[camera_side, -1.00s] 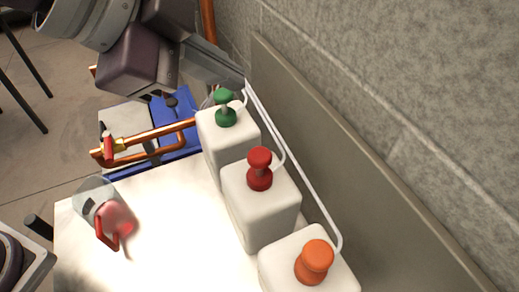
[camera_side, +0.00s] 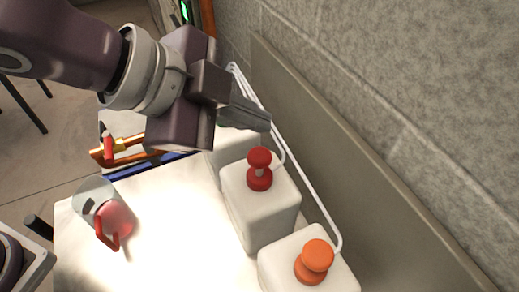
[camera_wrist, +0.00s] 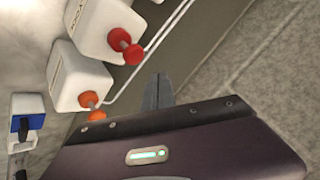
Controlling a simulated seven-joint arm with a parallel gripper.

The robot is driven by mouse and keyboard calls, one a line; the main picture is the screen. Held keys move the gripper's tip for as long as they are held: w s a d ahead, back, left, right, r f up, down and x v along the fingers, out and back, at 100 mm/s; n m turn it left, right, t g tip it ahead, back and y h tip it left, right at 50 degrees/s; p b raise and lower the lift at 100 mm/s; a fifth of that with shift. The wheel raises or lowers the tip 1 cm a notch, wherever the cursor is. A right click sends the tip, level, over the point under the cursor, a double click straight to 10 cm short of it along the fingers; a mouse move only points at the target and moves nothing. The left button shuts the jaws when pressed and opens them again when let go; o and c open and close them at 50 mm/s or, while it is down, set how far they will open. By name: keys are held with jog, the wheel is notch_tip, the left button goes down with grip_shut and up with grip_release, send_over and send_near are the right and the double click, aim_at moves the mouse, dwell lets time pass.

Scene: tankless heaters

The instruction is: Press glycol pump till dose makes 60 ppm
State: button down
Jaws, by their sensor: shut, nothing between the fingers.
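Three white pump bottles stand in a row along the wall. The red-topped pump (camera_side: 260,170) is in the middle and the orange-topped pump (camera_side: 314,262) is nearest the side camera. The wrist view also shows the red pump (camera_wrist: 126,45) and the orange pump (camera_wrist: 90,99). The far white bottle (camera_side: 232,150) is mostly hidden behind my gripper, with only a trace of its green pump showing. Which holds glycol I cannot tell. My gripper (camera_side: 264,121) is shut and empty, just above and beyond the red pump, apart from it. It shows in the wrist view (camera_wrist: 158,90).
A clear jug (camera_side: 94,193) with a red handle and pinkish contents is on the white surface at left. Copper pipe (camera_side: 128,144) with a red-handled valve lies behind it. White tubes run along the wall panel (camera_side: 345,160) at right.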

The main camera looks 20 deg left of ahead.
aim_at(253, 157)
jog(key=shift+f, duration=1.6)
jog(key=shift+f, duration=0.15)
dwell(0.7)
jog(key=shift+f, duration=0.25)
dwell(0.4)
jog(key=shift+r, duration=0.45)
jog(key=shift+r, duration=2.5)
